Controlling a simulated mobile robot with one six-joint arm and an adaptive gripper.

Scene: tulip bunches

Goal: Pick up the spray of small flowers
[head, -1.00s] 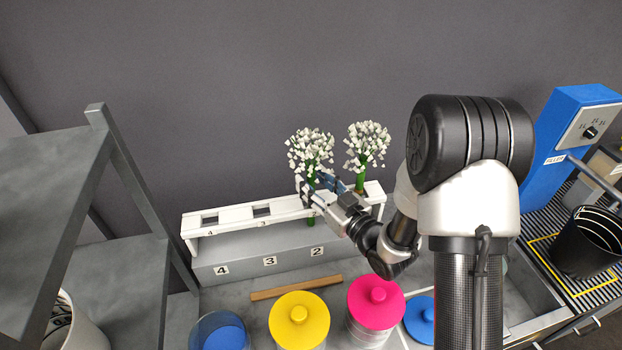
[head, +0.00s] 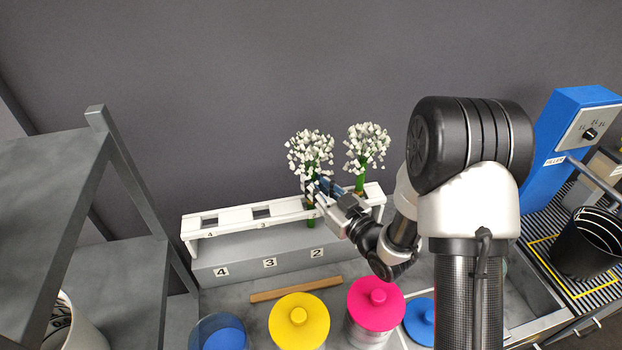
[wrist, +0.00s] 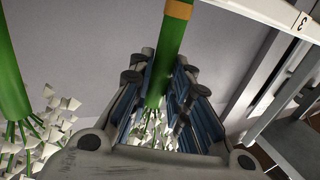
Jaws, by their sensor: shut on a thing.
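Two sprays of small white flowers on green stems stand upright in the white slotted rack (head: 285,212). My gripper (head: 318,188) is at the left spray (head: 311,150), just below its flower heads. In the wrist view my gripper (wrist: 160,95) is shut on this spray's thick green stem (wrist: 172,45), with blue pads on both sides. An orange band (wrist: 178,10) circles the stem. The right spray (head: 367,145) stands beside it, apart from the fingers; its stem (wrist: 10,85) shows at the left of the wrist view. The left spray's stem still passes through the rack.
The rack's slots to the left are empty. Yellow (head: 299,318), pink (head: 376,303) and blue (head: 420,318) lidded jars stand in front, with a wooden strip (head: 295,289) behind them. Grey shelves (head: 60,210) stand left; a blue machine (head: 570,145) stands right.

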